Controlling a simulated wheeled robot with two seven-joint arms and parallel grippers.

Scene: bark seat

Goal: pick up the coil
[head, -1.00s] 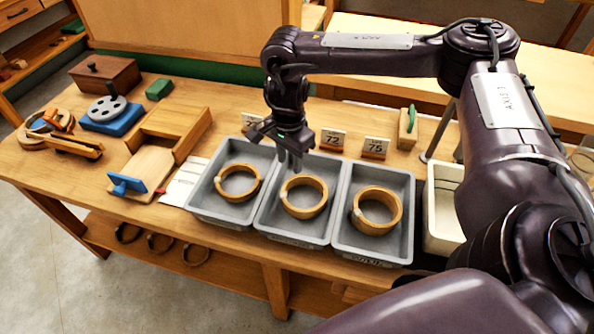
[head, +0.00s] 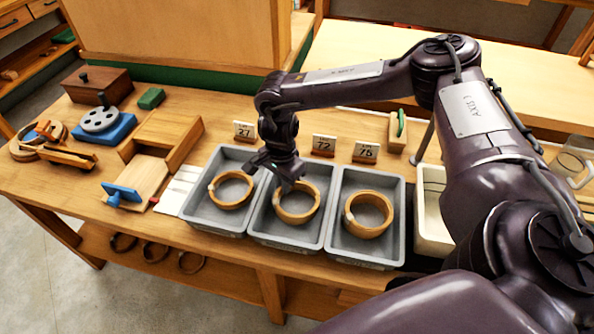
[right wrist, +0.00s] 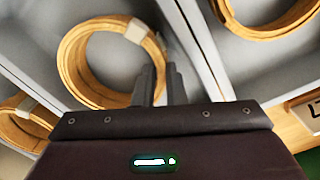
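Three light-brown wound coils lie flat, one in each grey tray: the left coil (head: 232,204), the middle coil (head: 297,217) and the right coil (head: 369,229). Each has a pale band on its side. My right gripper (head: 287,184) points down over the far rim of the middle coil. In the right wrist view its two dark fingers (right wrist: 161,86) are apart, one on the inner side and one on the outer side of the coil's rim (right wrist: 75,62). Whether they touch the rim cannot be told. My left gripper is not in view.
The middle tray (head: 258,226) stands tight between the other two. Number cards, including 72 (head: 323,145), stand behind the trays. A cream bin (head: 430,235) is to the right. A wooden box (head: 172,137) and a paper sheet (head: 179,188) lie left.

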